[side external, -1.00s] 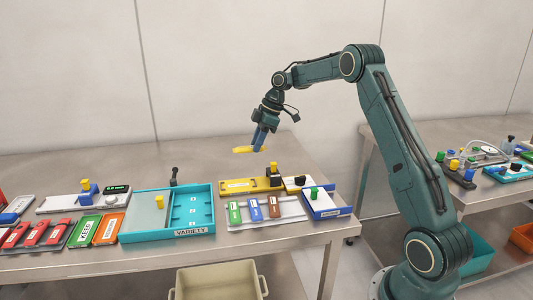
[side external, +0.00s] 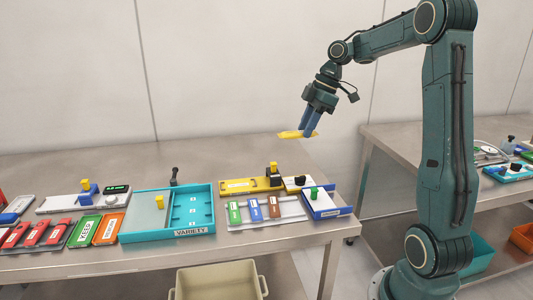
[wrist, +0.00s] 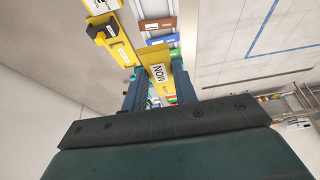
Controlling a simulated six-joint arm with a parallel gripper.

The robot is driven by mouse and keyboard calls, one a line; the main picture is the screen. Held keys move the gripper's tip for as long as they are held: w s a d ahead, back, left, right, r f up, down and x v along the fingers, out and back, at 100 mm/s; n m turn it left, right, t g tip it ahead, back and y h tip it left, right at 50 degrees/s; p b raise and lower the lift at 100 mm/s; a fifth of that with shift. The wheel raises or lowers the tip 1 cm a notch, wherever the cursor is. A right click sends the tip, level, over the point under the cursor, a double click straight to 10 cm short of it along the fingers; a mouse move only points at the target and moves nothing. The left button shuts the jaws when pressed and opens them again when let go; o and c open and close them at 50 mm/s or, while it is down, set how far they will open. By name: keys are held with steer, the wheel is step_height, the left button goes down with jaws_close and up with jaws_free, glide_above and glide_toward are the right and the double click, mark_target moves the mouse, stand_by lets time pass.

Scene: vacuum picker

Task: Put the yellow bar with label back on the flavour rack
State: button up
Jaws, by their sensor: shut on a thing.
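My gripper (side external: 311,128) is shut on the yellow bar (side external: 291,134) and holds it in the air, above and behind the right part of the table. In the wrist view the yellow bar (wrist: 160,68) sits between the two fingers, with a white label on its face. The light rack (side external: 266,221) near the table's front right carries a green, a blue and a brown bar (side external: 273,208), with bare space at its right end. I take it to be the flavour rack. My gripper is well above it and apart from it.
The teal VARIETY tray (side external: 148,232) is to the left. A beige bin (side external: 217,283) is below the table edge. The table's back is clear.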

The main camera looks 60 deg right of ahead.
steer(key=shift+f, duration=10)
steer(key=shift+f, duration=0.6)
steer(key=o, duration=1)
steer(key=shift+o, duration=0.2)
steer(key=shift+r, duration=0.1)
steer(key=shift+r, duration=0.45)
steer(key=v, duration=1.2)
steer(key=shift+a+r, duration=0.1)
